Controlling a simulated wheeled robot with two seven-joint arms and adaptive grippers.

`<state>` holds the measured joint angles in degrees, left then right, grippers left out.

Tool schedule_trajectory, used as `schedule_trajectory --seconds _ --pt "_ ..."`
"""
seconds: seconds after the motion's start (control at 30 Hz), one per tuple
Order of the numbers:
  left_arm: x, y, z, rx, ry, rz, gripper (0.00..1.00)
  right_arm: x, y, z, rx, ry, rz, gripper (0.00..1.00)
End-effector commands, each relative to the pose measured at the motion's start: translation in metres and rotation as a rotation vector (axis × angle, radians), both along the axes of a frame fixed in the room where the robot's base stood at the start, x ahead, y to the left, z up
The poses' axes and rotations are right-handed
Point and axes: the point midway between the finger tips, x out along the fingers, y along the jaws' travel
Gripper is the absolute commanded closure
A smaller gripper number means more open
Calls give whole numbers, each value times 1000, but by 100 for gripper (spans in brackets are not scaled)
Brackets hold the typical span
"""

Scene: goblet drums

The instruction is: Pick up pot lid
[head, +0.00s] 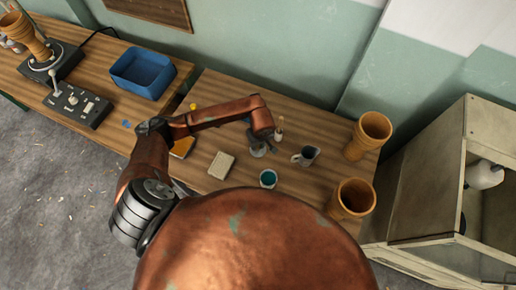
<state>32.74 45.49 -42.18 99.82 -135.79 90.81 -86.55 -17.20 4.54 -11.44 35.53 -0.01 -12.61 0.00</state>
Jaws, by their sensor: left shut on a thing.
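My left gripper (263,143) reaches down over the right-hand part of the wooden table, its fingers shut. A small grey round piece (257,152), which looks like the pot lid, is at the fingertips. The fingers and arm partly hide it, and I cannot tell whether it is clear of the tabletop. A small pot (268,178) with teal contents stands open just in front of the gripper. My right gripper is not in view.
A dark mug (306,156) and a white-topped item (279,130) stand close to the gripper. Two goblet drums (368,135) (352,199) stand at the table's right end. A pale block (221,165) lies left. A blue bin (143,73) stands further left. An open cabinet (440,165) is right.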

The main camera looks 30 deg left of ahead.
Motion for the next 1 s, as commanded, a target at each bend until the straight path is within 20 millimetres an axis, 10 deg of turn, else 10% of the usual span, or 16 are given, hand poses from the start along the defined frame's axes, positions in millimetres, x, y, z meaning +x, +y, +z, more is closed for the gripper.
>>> schedule_trajectory --seconds 0.57,1.0 --pt "1 0 9 0 -3 0 100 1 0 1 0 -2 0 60" --pt "-21 -42 89 -1 -6 -8 100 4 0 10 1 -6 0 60"
